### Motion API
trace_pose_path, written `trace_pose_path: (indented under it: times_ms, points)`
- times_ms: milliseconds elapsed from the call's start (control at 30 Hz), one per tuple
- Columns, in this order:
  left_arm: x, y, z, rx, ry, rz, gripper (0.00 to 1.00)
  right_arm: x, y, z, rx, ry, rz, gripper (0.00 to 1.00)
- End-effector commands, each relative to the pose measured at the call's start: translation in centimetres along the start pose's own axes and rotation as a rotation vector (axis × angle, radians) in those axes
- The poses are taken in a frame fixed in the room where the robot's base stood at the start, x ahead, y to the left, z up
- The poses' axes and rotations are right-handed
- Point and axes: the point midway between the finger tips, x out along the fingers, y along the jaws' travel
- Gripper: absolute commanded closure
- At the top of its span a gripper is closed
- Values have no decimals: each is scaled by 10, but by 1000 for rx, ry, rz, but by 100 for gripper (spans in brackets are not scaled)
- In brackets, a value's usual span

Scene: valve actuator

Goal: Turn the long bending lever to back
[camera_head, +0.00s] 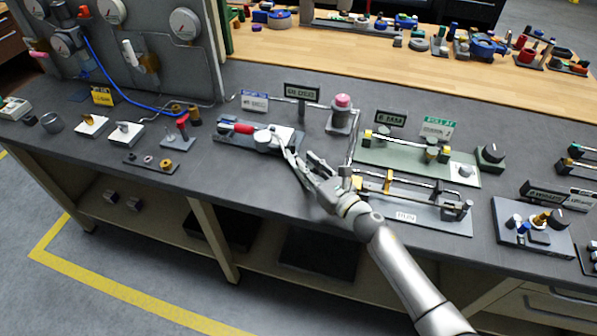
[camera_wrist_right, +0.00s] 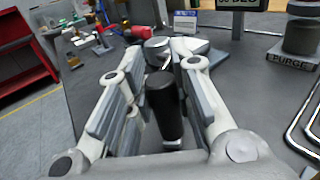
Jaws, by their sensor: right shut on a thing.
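The valve unit (camera_head: 257,135) sits on the dark bench with a red handle (camera_head: 237,127) to the left and a pale round hub (camera_head: 264,137). In the right wrist view, a lever with a black cylindrical grip (camera_wrist_right: 165,105) stands between my fingers, and the red handle (camera_wrist_right: 140,34) shows beyond it. My right gripper (camera_head: 298,158) is at the right end of the unit, shut on the black grip; its fingers also show in the right wrist view (camera_wrist_right: 158,75). In the head view my fingers mostly hide the grip. My left gripper is not in view.
A pink-topped button post (camera_head: 341,115) stands behind and right of my gripper. The bench front left of my gripper is clear.

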Motion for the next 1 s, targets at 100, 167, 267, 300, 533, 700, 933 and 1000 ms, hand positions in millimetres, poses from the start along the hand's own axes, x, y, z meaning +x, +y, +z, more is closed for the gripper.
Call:
trace_pose_path:
  times_ms: [100,167,267,300,533,700,933,1000]
  points:
    - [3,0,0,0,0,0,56,-1,-8,0,-1,-1,-6,100]
    - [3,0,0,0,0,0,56,-1,-8,1,0,-1,-7,100]
    - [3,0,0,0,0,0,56,-1,-8,1,0,0,-8,100]
    - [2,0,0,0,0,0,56,-1,-8,1,0,0,-8,100]
    - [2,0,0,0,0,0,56,-1,-7,1,0,0,-6,57]
    - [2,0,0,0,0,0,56,-1,-6,1,0,0,-5,56]
    - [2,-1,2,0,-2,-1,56,-5,-6,0,0,1,-5,56]
    - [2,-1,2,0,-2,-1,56,-11,-6,-1,-1,2,-5,56]
